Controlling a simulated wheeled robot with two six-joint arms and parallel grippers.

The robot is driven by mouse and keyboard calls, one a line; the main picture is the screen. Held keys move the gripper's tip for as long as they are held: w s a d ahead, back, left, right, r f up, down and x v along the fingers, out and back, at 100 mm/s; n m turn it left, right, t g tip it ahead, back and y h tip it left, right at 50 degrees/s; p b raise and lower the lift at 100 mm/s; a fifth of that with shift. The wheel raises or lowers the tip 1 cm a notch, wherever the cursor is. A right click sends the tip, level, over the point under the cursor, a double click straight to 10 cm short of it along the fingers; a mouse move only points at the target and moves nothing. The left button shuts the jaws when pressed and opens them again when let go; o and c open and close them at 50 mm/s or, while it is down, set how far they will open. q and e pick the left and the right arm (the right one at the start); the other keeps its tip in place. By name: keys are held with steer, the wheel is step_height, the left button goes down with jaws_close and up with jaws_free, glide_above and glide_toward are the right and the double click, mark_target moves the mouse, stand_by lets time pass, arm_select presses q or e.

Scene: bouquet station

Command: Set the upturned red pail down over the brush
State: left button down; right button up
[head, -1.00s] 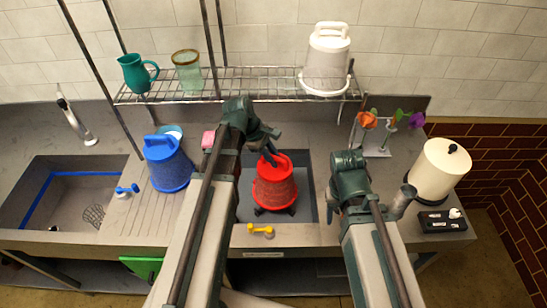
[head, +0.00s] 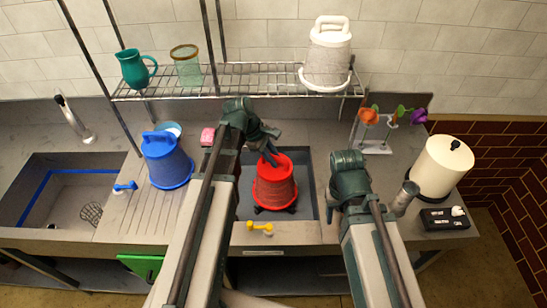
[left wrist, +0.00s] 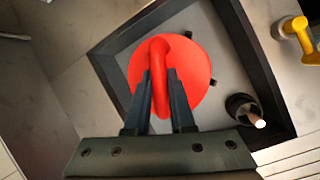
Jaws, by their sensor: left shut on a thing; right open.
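The upturned red pail (head: 275,186) is over the dark-rimmed grey basin (head: 306,166), rim down and roughly upright. My left gripper (head: 268,157) is shut on the handle at its top; the left wrist view shows the fingers on either side of the red handle (left wrist: 160,75). I cannot tell whether the rim touches the basin floor. Small dark pieces show at the pail's lower edge. A dark round piece with a pale tip (left wrist: 247,112) shows beside the pail in the left wrist view; I cannot tell whether it is the brush. My right gripper (head: 345,205) is open and empty, right of the basin.
A blue pail (head: 167,160) stands left of the basin. A yellow-handled item (head: 262,228) lies at the front edge. A white pail (head: 327,58) stands on the wire rack. Flowers (head: 392,115) and a cream canister (head: 442,168) are at the right.

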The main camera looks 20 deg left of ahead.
arm_select(q)
steer(key=shift+f+b, duration=0.85)
steer(key=shift+f, duration=0.15)
arm_select(e)
steer(key=shift+f, duration=1)
arm_select(q)
steer(key=c, duration=0.7)
jaws_free()
steer(key=shift+p+v, duration=6.25)
steer(key=shift+v, duration=0.7)
arm_select(e)
step_height(320, 180, up, 13)
steer(key=shift+f, duration=0.2)
